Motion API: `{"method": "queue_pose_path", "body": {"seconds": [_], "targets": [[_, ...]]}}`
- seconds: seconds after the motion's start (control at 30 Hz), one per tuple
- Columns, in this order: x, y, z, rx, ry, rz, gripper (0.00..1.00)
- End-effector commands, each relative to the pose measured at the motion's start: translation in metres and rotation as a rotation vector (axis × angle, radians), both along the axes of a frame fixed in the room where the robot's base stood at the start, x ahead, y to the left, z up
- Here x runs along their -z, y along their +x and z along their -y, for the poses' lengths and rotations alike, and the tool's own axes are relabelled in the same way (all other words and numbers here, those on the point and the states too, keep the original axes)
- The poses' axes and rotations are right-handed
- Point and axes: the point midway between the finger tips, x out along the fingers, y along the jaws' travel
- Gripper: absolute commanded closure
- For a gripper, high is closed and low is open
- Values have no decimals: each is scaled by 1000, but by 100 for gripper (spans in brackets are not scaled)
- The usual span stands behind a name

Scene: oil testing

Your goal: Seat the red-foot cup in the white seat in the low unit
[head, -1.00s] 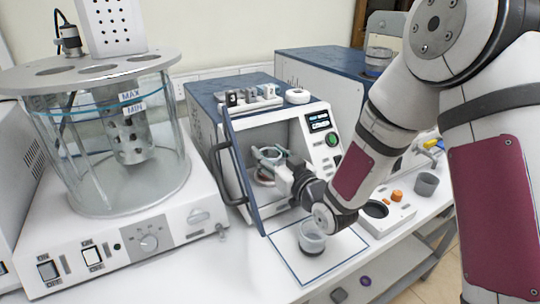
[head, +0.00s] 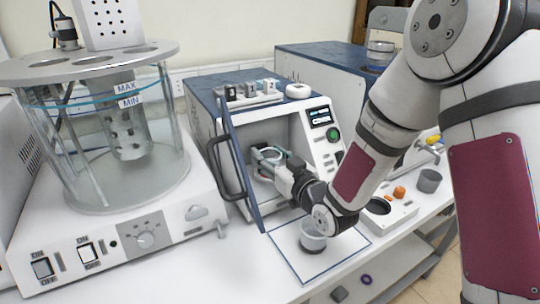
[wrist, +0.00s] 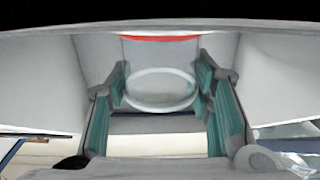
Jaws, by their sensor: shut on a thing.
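My gripper (head: 268,157) reaches level through the open front of the low unit (head: 325,152), which has a blue top. Its teal-padded fingers (wrist: 160,85) are shut on the red-foot cup (wrist: 160,62), a clear cup between the pads in the wrist view. The red foot shows as a band at the top of that view, with the pale round rim below it. In the head view the cup is mostly hidden by the fingers. I cannot make out the white seat, nor tell whether the foot touches it.
The unit's open door (head: 240,165) stands close left of my arm. Another clear cup (head: 313,238) with a dark foot stands on a blue-edged mat in front. A white block (head: 402,214) and a grey cup (head: 429,181) are to the right. A glass bath (head: 115,165) fills the left.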

Motion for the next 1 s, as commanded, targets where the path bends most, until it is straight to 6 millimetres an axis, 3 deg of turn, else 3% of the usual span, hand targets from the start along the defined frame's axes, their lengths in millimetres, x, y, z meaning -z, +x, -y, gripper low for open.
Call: {"method": "queue_pose_path", "body": {"seconds": [0.03,0.1,0.13,0.53,1.0], "targets": [[0,0,0,0,1,1,48],[0,0,0,0,1,1,32],[0,0,0,0,1,1,29],[-5,0,0,0,0,2,29],[-78,0,0,0,0,5,29]]}}
